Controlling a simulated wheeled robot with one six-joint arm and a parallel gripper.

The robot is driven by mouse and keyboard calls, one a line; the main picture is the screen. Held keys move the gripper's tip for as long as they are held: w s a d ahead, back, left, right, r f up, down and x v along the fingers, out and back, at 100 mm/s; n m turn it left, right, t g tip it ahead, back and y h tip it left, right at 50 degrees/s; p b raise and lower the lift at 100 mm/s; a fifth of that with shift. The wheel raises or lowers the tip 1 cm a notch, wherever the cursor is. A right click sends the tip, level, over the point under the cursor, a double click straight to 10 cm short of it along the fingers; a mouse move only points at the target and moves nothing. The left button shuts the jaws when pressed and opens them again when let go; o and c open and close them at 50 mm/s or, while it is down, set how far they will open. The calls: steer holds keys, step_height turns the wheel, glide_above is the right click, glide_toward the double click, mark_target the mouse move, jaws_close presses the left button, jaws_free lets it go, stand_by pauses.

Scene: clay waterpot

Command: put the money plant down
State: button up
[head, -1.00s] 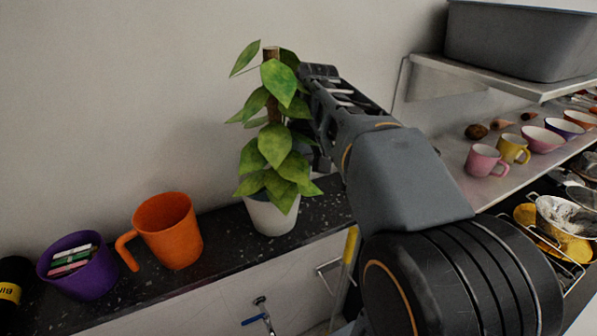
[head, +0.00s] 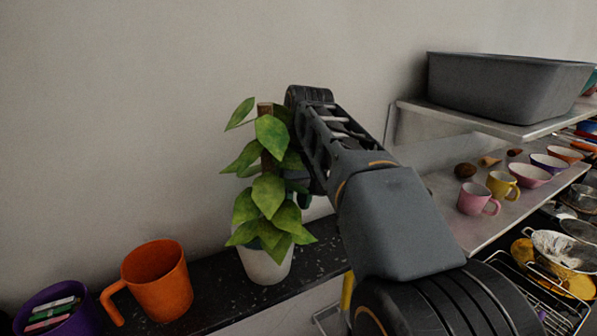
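The money plant (head: 268,195) has large green leaves on a brown stake and stands upright in a white pot (head: 265,265). The pot appears to rest on the dark speckled counter (head: 215,292), though contact under its base is not clear. My gripper (head: 302,182) reaches in from the right, right beside the plant's stem and leaves. Its fingertips are mostly hidden behind the leaves, so I cannot see whether they are open or closed on the plant.
An orange mug (head: 158,282) and a purple cup (head: 55,308) holding small boxes stand left of the plant. At right, a metal shelf carries pink (head: 477,198) and yellow (head: 503,185) mugs, with a grey bin (head: 505,88) above. The wall is close behind.

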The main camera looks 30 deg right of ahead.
step_height(320, 180, up, 8)
steer(key=d, duration=0.1)
steer(key=shift+f+p, duration=0.25)
steer(key=shift+p, duration=0.2)
steer(key=shift+d, duration=0.1)
steer(key=shift+s, duration=0.15)
